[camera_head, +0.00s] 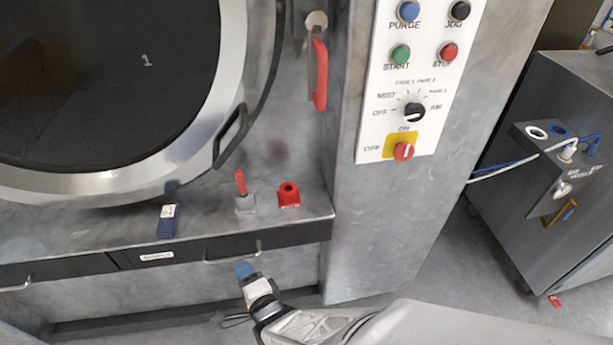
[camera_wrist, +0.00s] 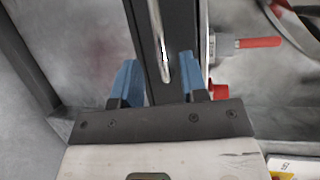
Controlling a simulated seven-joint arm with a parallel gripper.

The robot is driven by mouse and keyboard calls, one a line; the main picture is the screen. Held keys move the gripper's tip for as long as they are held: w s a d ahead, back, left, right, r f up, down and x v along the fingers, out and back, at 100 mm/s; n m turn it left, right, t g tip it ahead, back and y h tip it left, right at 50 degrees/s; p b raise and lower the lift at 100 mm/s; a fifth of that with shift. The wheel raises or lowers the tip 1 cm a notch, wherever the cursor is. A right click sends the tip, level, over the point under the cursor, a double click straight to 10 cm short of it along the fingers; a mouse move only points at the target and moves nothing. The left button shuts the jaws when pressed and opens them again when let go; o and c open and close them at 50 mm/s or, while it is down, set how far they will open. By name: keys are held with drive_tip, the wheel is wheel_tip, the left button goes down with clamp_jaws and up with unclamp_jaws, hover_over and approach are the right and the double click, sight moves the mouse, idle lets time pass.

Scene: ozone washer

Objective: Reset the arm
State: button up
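My gripper (camera_head: 246,271) is below and just in front of the drawer handle (camera_head: 232,254) in the head view. In the wrist view my gripper (camera_wrist: 158,82) has its two blue fingers apart, with nothing held between them. The handle (camera_wrist: 158,40) shows beyond and between the fingers there. Whether a finger touches it cannot be told. My arm reaches in from the lower right of the head view. The labelled drawer (camera_head: 185,252) looks closed.
A small blue box (camera_head: 167,222), a red-handled part in a grey base (camera_head: 243,200) and a red block (camera_head: 289,195) stand on the washer ledge. A control panel (camera_head: 415,75) is on the right column. A steel cabinet (camera_head: 560,150) stands right, with open floor between.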

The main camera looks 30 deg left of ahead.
drive_tip(key=shift+w, duration=0.1)
idle(0.4)
drive_tip(key=w+d+r+n+t+h, duration=0.1)
drive_tip(key=w+d+r+h, duration=0.2)
drive_tip(key=w+d+r, duration=0.5)
drive_tip(key=w+d+r+n+t+h, duration=0.1)
drive_tip(key=w+d+r+h, duration=0.3)
drive_tip(key=w, duration=0.6)
drive_tip(key=w+d+r+n+g+h, duration=0.1)
drive_tip(key=w+d+r+h, duration=0.1)
drive_tip(key=d+r, duration=0.5)
drive_tip(key=w+d+r+h, duration=0.2)
drive_tip(key=w+d+r, duration=0.1)
drive_tip(key=d, duration=0.8)
drive_tip(key=s+d+r+g+h, duration=0.1)
drive_tip(key=s+d+r, duration=0.2)
drive_tip(key=d, duration=0.4)
drive_tip(key=s+d+r+n+g+h, duration=0.1)
drive_tip(key=s+d+r+g, duration=0.1)
drive_tip(key=d, duration=0.6)
drive_tip(key=s+d+r+n+g+h, duration=0.1)
drive_tip(key=s+d+r, duration=0.3)
drive_tip(key=s+d, duration=0.2)
drive_tip(key=shift+s+d+r+h, duration=0.3)
drive_tip(key=shift+d+r+h, duration=0.1)
drive_tip(key=shift+d, duration=0.8)
